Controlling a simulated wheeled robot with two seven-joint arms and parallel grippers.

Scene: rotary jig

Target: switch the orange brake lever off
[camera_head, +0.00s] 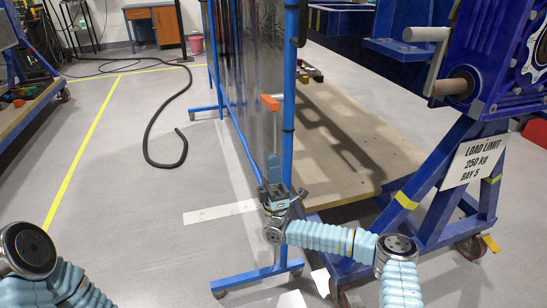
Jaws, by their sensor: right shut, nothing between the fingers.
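A small orange block (270,103) shows in the head view, in front of the dark panel; it looks like the handle of the brake lever. A thin grey stem runs down from it towards my right gripper. My right gripper (273,167) points up, away from me, just below the orange block in the picture. Its light blue fingers are together and hold nothing. I cannot tell whether the fingers touch the stem. The lever's base is hidden. Part of my left arm shows at the lower left, but its gripper is out of view.
A blue rolling frame (288,125) with dark panels stands beside my right gripper. A wooden pallet board (340,140) lies behind it. A black hose (147,130) lies on open floor at left.

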